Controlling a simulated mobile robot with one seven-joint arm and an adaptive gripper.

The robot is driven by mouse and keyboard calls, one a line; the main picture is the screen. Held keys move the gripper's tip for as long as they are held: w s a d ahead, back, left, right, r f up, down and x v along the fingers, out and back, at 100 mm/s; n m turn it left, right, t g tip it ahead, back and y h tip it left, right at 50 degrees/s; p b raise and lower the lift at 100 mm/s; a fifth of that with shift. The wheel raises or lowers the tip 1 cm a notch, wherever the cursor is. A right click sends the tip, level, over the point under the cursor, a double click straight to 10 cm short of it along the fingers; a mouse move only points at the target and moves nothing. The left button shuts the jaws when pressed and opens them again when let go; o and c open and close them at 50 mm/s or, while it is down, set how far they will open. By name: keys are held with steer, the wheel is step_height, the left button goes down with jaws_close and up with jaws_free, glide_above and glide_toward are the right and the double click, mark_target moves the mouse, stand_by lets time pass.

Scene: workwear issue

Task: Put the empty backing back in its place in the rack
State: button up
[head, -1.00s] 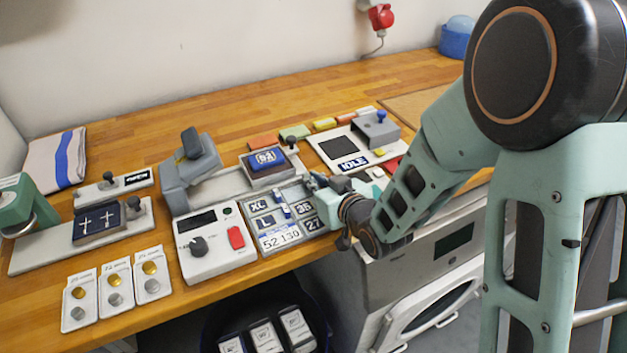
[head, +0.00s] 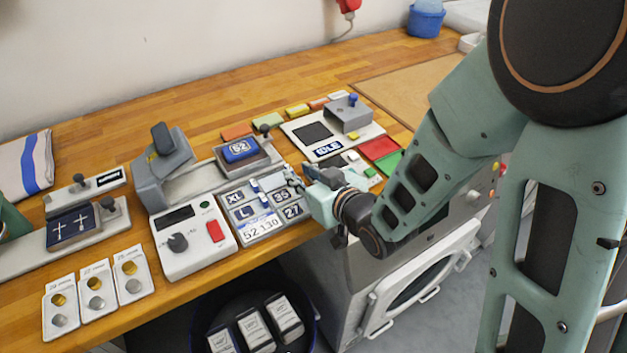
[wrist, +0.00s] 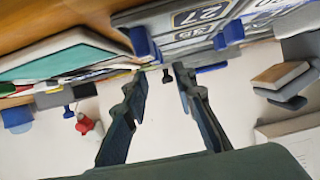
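The rack (head: 243,226) is a grey tray with plates marked XL, L, 35, 27 and 52 130. Small blue pieces (head: 254,186) stand among its plates. In the wrist view the rack's plates (wrist: 200,14) show at the top, with blue pieces (wrist: 141,41) near the fingertips. My gripper (wrist: 161,72) has its two dark fingers apart, with nothing seen held between them. In the head view my gripper (head: 291,178) is at the rack's upper right edge, its tips partly hidden. I cannot tell which piece is the empty backing.
A blue block marked 52 (head: 240,150) sits in the grey press behind the rack. A white control box (head: 192,243) stands left of the rack. A device marked IDLE (head: 327,149) and coloured cards (head: 379,149) lie behind my gripper. Bare wood is free further back.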

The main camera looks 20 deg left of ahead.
steer(key=shift+s+d+r+p, duration=0.2)
steer(key=shift+r+p, duration=0.15)
steer(key=shift+p, duration=1.4)
steer(key=p, duration=0.3)
steer(key=shift+s+d+r, duration=0.25)
steer(key=shift+s+d, duration=0.05)
steer(key=shift+d, duration=0.05)
steer(key=p+v, duration=0.3)
steer(key=p, duration=0.5)
steer(key=shift+d, duration=0.15)
steer(key=shift+s+d+p, duration=0.4)
steer(key=shift+p, duration=0.65)
